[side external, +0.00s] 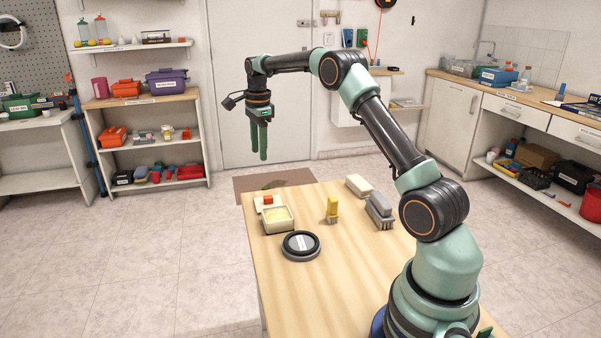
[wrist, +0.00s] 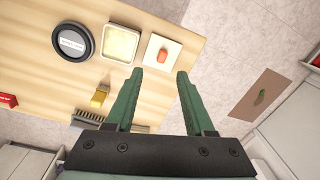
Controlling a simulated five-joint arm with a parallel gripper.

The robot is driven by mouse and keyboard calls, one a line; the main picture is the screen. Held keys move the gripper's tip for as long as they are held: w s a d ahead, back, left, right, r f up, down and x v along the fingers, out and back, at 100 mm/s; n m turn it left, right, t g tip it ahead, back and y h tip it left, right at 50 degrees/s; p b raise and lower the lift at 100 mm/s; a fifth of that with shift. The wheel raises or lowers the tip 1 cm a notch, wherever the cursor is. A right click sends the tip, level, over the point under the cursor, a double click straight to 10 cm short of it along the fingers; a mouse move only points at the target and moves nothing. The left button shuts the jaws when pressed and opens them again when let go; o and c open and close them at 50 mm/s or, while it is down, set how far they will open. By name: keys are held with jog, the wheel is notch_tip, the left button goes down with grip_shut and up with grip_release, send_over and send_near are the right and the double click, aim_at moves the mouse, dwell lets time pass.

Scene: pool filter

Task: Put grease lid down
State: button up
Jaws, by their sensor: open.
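The grease lid, a white square plate with an orange-red knob (side external: 268,200), lies knob up on the far left corner of the table. It also shows in the wrist view (wrist: 163,55), just ahead of my fingertips. The open grease tub (side external: 287,227), cream with pale yellow grease inside, stands right beside it; it shows left of the lid in the wrist view (wrist: 120,43). My gripper (side external: 263,158) is open and empty, pointing down, high above the table's far left end. Both fingers show in the wrist view (wrist: 160,72), with nothing between them.
A round black filter part with a white label (side external: 300,245) lies in front of the tub. A yellow brush (side external: 332,210), a grey brush (side external: 379,211) and a cream block (side external: 359,185) stand to the right. The wooden table (side external: 300,290) is bare near its front. A brown mat (side external: 250,183) lies on the floor beyond.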

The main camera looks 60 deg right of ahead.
jog(key=s+a+r+n+t, duration=0.1)
jog(key=s+a+r+n, duration=0.35)
jog(key=a+n, duration=0.2)
jog(key=s+a+r+n+t, duration=0.1)
jog(key=s+a+r+n, duration=0.2)
jog(key=a+r+n, duration=0.3)
jog(key=s+a+f+n+t, duration=0.3)
jog(key=s+a+n, duration=0.8)
jog(key=s, duration=0.3)
jog(key=shift+s+f, duration=0.3)
jog(key=shift+f, duration=0.1)
